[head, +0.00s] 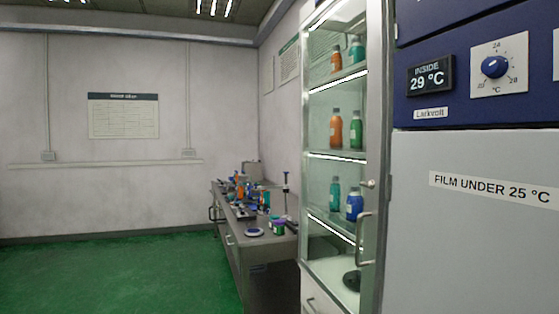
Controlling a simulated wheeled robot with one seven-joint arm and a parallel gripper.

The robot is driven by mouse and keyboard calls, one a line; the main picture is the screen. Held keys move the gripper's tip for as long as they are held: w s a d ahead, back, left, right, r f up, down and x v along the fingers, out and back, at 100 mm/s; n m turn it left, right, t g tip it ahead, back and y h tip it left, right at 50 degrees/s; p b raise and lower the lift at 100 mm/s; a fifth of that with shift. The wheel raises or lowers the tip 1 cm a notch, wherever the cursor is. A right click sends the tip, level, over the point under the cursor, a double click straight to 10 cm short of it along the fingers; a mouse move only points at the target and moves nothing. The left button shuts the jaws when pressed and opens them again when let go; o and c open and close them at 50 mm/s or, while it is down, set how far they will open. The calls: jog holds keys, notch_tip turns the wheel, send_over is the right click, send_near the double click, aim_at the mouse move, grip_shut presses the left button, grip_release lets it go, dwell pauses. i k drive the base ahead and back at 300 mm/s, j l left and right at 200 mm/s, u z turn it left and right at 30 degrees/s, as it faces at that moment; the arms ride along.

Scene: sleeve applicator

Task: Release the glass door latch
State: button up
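The glass door (337,185) belongs to a tall lit cabinet right of centre. A small pale knob or latch (370,184) sits on the door's right side, above a metal pull handle (364,238). The door looks closed, but I cannot tell from this angle whether the latch is engaged. Bottles in orange, green and blue stand on the shelves behind the glass. My gripper is not in view.
A large unit with a temperature display (431,80), a blue dial (495,67) and a grey door (470,230) fills the right side. A cluttered workbench (238,235) stands left of the cabinet. The green floor (120,275) at left is clear.

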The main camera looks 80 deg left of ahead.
aim_at(366, 185)
jog(key=u, duration=2.25)
